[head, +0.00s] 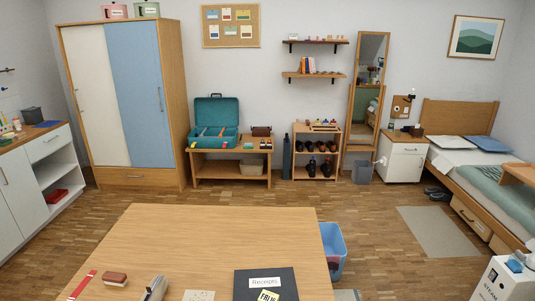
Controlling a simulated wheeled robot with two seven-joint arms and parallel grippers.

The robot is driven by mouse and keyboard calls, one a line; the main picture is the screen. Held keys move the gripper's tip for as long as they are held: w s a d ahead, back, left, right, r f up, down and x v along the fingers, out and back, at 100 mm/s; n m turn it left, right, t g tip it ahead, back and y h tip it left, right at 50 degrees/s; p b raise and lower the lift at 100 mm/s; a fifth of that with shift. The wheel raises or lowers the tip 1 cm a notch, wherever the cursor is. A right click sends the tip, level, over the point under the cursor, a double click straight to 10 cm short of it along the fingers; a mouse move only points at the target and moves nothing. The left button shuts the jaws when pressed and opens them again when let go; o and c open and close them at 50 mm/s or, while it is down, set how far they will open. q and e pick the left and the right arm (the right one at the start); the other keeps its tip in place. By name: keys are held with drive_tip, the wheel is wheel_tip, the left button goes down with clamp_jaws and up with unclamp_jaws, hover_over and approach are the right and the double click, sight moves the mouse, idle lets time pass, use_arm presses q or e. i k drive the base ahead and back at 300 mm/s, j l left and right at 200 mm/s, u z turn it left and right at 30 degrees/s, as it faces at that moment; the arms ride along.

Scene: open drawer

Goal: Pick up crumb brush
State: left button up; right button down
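A small reddish-brown block with a paler lower side (115,279) lies on the wooden table (220,240) near its front left; it looks like the crumb brush, though it is too small to be certain. A red strip (84,284) lies to its left. A grey metallic object (153,289) is to its right, partly cut off by the bottom edge. Neither of my grippers shows in the head view, and nothing touches the block.
A dark "Receipts" folder (266,286) and a beige card (199,295) lie along the table's near edge. The far part of the tabletop is clear. A blue bin (334,246) stands on the floor by its right edge. A white box-shaped machine (505,281) is at far right.

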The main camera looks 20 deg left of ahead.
sight(119, 279)
drive_tip(key=u, duration=1.75)
